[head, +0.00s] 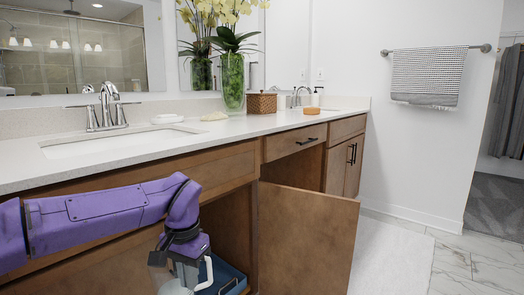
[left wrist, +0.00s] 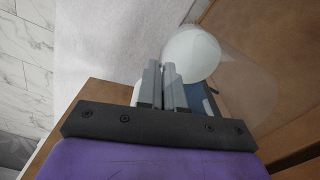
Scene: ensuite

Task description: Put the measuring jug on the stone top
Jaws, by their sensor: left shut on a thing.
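The measuring jug (head: 175,287) is a clear vessel with a white handle, low at the bottom edge of the head view, in front of the open cabinet. In the left wrist view a pale round part of the jug (left wrist: 192,55) shows just beyond the fingertips. My left gripper (head: 187,272) points down and is shut on the jug, its fingers close together in the left wrist view (left wrist: 164,72). The fingers hide part of the grip. The stone top (head: 235,130) is the pale counter above, higher than the gripper. My right gripper is not in view.
An open cabinet door (head: 305,240) sticks out right of my gripper. A blue container (head: 230,278) is inside the cabinet. On the counter are a faucet (head: 105,108), soap dish (head: 167,118), vase (head: 233,82), woven box (head: 262,103) and orange item (head: 311,111). The counter's front middle is clear.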

